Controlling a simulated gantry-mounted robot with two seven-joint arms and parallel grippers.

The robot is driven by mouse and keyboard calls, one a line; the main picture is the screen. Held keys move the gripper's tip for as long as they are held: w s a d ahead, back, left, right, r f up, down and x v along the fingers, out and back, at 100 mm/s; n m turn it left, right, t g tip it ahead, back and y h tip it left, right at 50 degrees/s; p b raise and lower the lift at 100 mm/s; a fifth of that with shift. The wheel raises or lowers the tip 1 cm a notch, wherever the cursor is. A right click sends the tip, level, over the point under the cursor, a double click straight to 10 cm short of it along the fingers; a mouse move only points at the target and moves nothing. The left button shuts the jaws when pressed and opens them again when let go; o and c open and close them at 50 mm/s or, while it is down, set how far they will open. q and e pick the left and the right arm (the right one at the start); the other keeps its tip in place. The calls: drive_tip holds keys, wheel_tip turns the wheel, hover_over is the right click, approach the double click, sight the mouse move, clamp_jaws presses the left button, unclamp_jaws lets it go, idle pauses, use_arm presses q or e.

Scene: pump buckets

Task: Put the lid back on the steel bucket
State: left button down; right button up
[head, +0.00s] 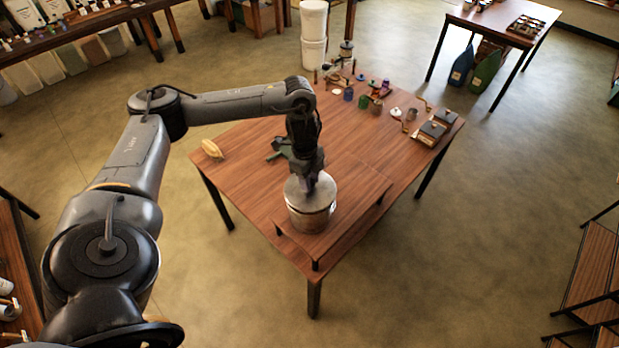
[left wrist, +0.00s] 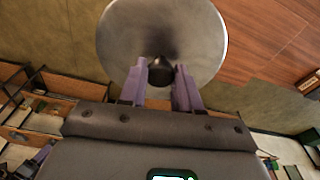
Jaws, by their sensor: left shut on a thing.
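The steel bucket (head: 311,215) stands on a raised wooden shelf at the near end of the table. The round grey metal lid (head: 296,193) is at the bucket's top; I cannot tell whether it is seated or slightly above the rim. My left gripper (head: 308,187) is above the lid. In the left wrist view, the left gripper (left wrist: 161,78) has its purple fingers shut on the dark knob of the lid (left wrist: 125,35). The bucket is hidden behind the lid there. My right gripper is not in view.
The wooden table (head: 245,180) carries a yellowish brush-like item (head: 211,148) at its left edge and a dark green object (head: 276,152) behind my gripper. Small jars and dark boxes (head: 432,133) crowd the far end. White buckets (head: 314,52) stand on the floor beyond.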

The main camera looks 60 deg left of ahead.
use_arm(q)
drive_tip(key=shift+f, duration=0.45)
idle(0.7)
drive_tip(key=shift+f, duration=0.25)
idle(0.8)
drive_tip(key=shift+c, duration=1.1)
unclamp_jaws()
drive_tip(key=shift+r, duration=0.15)
wheel_tip(320, 180, up, 5)
drive_tip(key=p, duration=0.5)
drive_tip(key=shift+r+p, duration=0.3)
drive_tip(key=shift+r, duration=0.6)
